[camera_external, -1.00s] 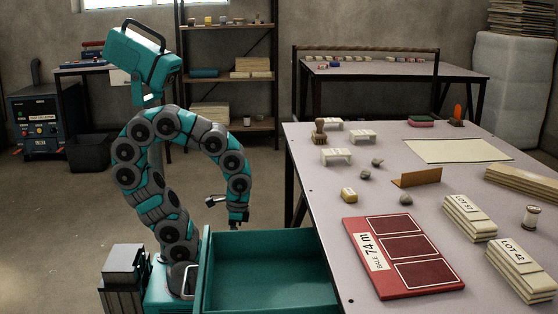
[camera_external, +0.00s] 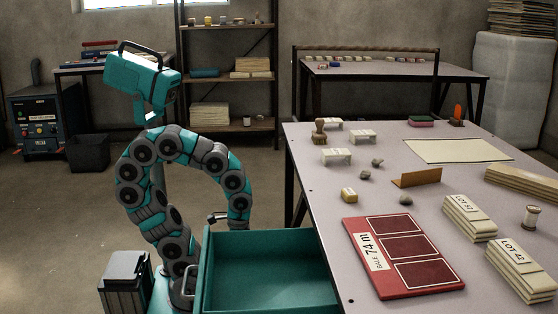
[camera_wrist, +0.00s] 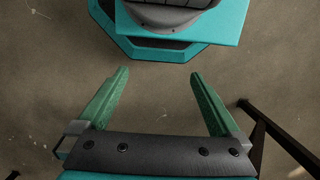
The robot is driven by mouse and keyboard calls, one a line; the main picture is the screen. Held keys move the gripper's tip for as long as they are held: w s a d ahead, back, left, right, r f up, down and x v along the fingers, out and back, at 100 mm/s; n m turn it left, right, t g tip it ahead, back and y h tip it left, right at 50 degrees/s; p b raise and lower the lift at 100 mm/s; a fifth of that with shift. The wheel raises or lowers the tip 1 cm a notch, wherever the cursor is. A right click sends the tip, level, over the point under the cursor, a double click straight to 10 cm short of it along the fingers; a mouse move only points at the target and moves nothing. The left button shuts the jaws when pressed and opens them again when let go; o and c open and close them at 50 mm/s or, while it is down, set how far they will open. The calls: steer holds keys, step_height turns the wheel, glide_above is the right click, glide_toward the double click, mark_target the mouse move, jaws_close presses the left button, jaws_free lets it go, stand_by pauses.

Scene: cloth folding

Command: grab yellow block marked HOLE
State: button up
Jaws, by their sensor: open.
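My gripper (camera_external: 218,218) hangs low to the left of the table, well away from the block. Its end is partly hidden behind the teal box. In the wrist view my gripper (camera_wrist: 159,75) has its two green fingers wide apart, with only floor between them. The block does not show in the wrist view.
An open teal box (camera_external: 270,270) stands between me and the table (camera_external: 320,240). Near the block are grey stones (camera_external: 405,200), a red board (camera_external: 400,255) and an upright brown piece (camera_external: 417,177). Labelled stacks (camera_external: 470,218) lie at the right.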

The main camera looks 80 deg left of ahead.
steer(key=c, duration=0.3)
